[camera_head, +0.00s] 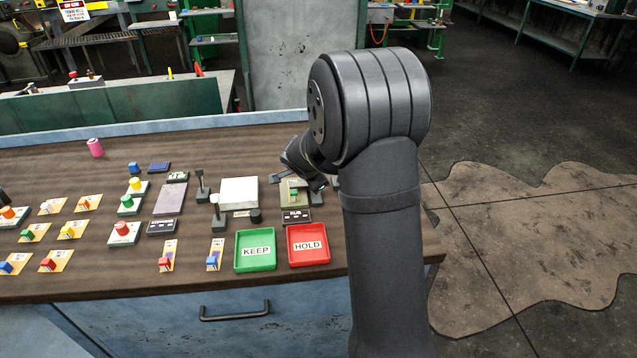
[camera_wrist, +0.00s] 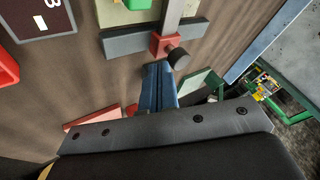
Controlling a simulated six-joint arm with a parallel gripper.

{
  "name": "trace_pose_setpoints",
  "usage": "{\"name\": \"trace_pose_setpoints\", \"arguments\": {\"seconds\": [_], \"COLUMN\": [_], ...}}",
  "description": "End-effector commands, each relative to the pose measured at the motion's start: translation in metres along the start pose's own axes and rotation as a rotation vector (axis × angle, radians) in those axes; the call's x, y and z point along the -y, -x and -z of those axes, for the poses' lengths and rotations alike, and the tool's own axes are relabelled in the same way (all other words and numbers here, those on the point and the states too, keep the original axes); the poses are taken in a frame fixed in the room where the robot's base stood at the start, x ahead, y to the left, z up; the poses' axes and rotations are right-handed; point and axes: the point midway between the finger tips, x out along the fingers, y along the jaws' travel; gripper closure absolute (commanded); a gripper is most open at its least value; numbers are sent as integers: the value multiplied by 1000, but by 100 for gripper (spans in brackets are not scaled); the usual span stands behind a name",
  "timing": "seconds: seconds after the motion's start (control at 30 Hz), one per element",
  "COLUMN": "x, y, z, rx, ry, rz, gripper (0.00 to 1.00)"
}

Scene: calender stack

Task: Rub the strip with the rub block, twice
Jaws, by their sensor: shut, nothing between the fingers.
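A small green block (camera_head: 293,194) sits on a pale olive pad (camera_head: 285,204) in the head view, behind a dark plate (camera_head: 297,216) with small white lettering. The wrist view cuts off the green block (camera_wrist: 138,4) at the top edge, on the pad (camera_wrist: 108,15). I cannot tell for certain which piece is the rub block or the strip. My gripper (camera_head: 321,184) is just right of the pad, partly hidden by my arm. In the wrist view my gripper (camera_wrist: 157,70) is shut and empty, its blue-looking fingers just below a small red block (camera_wrist: 159,43) with a dark knob (camera_wrist: 178,59).
A grey bar (camera_wrist: 128,40) and metal strip (camera_wrist: 173,14) meet the red block. A green KEEP tray (camera_head: 255,265) and red HOLD tray (camera_head: 308,258) stand at the front. A white block (camera_head: 239,191) and upright levers (camera_head: 217,212) are left of the pad. Several coloured blocks fill the left side.

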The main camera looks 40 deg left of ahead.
Motion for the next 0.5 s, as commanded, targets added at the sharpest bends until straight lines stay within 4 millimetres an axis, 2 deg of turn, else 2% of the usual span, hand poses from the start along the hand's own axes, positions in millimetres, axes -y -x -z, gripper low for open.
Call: {"name": "trace_pose_setpoints", "arguments": {"seconds": [0.37, 0.5], "x": [2, 14], "y": [-1, -10], "z": [0, 3], "rx": [0, 0], "ry": [1, -1], "rz": [0, 0], "gripper": [100, 100]}}
